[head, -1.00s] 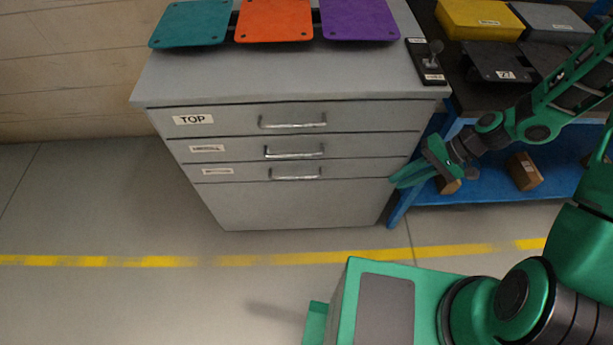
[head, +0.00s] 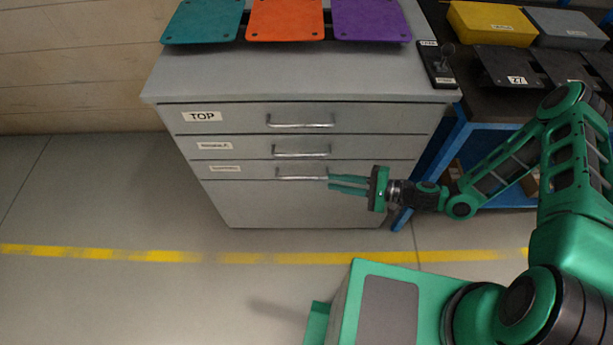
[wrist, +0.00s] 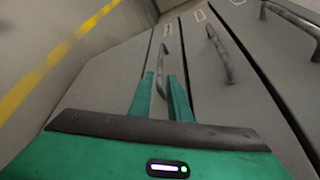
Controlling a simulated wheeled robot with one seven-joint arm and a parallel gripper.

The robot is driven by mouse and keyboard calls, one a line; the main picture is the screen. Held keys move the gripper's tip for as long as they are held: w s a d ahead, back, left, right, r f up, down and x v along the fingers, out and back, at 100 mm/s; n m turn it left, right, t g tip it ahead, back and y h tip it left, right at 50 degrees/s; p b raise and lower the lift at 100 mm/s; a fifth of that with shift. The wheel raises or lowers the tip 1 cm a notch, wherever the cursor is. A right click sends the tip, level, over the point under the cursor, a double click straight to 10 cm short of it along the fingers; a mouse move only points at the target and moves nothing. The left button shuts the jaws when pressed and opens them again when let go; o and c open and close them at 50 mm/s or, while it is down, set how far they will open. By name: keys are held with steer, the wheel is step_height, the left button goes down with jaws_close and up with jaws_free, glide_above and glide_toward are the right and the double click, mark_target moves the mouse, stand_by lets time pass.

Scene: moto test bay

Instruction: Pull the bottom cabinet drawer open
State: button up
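The grey cabinet (head: 300,210) has three shut drawers above a plain panel. The bottom drawer (head: 255,172) carries a small label at its left and a silver bar handle (head: 296,177). My gripper (head: 330,182) is at the right end of this handle, its fingers pointing left in the head view. In the wrist view my gripper (wrist: 160,76) is open, and the bottom handle (wrist: 162,66) shows between its two green fingers. A gap shows between the fingers. I cannot tell whether either finger touches the handle.
The middle handle (head: 301,154) and top handle (head: 300,124) sit above. Teal, orange and purple plates (head: 286,20) and a small lever box (head: 438,62) are on the cabinet top. A blue-framed bench (head: 458,150) stands right. The floor in front is clear, with a yellow line (head: 340,258).

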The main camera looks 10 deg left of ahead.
mark_target(313, 178)
steer(key=x, duration=1)
steer(key=shift+a+f, duration=0.1)
steer(key=shift+a, duration=0.1)
